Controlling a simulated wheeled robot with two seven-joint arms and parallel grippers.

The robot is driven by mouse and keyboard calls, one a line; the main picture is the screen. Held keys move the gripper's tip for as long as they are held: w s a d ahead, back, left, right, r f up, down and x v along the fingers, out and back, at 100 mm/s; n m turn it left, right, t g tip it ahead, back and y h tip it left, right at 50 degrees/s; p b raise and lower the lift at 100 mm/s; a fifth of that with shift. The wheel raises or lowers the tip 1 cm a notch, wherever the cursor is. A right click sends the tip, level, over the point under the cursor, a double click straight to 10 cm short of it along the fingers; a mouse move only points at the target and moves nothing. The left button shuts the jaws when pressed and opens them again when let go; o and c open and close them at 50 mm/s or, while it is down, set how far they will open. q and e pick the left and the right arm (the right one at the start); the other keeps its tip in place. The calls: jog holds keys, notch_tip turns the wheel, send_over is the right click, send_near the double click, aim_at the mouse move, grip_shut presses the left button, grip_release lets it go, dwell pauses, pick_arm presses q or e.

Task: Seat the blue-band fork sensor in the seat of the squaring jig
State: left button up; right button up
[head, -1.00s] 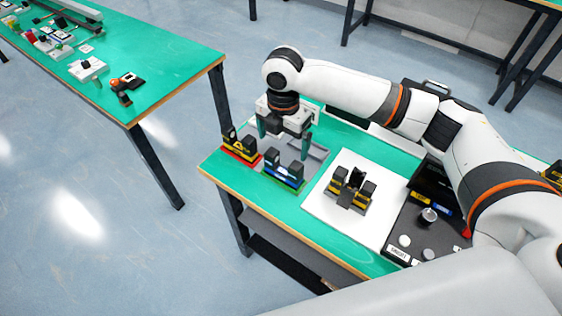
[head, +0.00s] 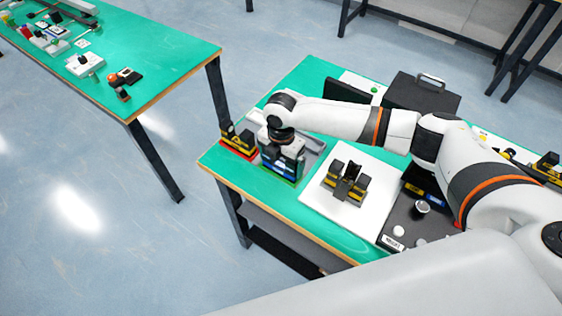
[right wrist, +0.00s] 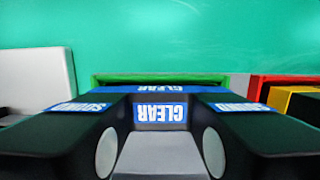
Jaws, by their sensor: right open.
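The blue-band fork sensor (head: 281,171) stands on the grey tray near the table's left end, with a green edge at its base. My right gripper (head: 283,163) is open, low over the sensor and partly hiding it. In the right wrist view the sensor's dark body and blue labels reading CLEAR (right wrist: 160,113) fill the lower half, close to the camera. I cannot tell whether the jaws touch it. My left gripper is not in view.
A yellow-and-black fork sensor with a red base (head: 238,143) stands close left of the blue one. A dark panel with knobs (head: 412,217) lies right of the white plate (head: 318,202). A black case (head: 422,92) stands behind. The table's front-left corner is bare.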

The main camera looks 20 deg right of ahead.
jog(key=shift+c, duration=0.2)
jog(key=shift+r, duration=0.1)
jog(key=c, duration=0.7)
